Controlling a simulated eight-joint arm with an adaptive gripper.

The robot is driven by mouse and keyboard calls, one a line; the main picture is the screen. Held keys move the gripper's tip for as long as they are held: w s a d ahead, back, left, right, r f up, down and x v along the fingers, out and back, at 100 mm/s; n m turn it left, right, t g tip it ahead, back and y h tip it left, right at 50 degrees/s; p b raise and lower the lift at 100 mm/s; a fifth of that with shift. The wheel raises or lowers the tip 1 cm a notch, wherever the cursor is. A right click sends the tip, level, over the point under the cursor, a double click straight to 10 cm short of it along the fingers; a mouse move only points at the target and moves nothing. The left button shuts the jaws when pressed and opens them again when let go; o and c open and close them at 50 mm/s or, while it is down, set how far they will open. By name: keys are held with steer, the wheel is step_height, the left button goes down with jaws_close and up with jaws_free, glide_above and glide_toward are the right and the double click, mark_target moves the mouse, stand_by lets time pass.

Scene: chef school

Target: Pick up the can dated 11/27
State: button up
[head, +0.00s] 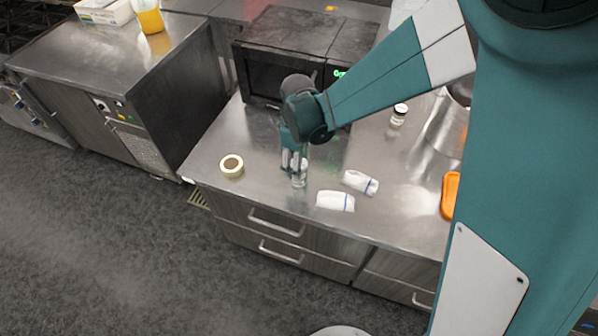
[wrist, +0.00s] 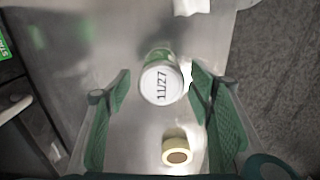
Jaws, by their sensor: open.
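The can dated 11/27 (wrist: 161,84) stands upright on the steel counter, with a white lid bearing the date and a green-and-white side. In the wrist view it is between the two green fingers of my gripper (wrist: 160,100), near their tips, with a gap on each side. In the head view the can (head: 299,179) is small beside the fingertips of my gripper (head: 292,160), near the counter's front edge. My gripper is open and holds nothing. The date cannot be read in the head view.
A tape roll (head: 231,165) lies left of the can and also shows in the wrist view (wrist: 175,151). Two white cloth rolls (head: 335,201) (head: 360,182) lie to the right. A black microwave (head: 290,55) stands behind. A small jar (head: 399,114) and an orange tray (head: 450,195) are farther right.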

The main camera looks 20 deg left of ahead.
steer(key=shift+f, duration=0.35)
steer(key=shift+f, duration=0.15)
steer(key=shift+s+d+f, duration=0.1)
steer(key=shift+d+f, duration=0.05)
steer(key=shift+f, duration=2.3)
steer(key=shift+c, duration=0.3)
steer(key=c, duration=1.1)
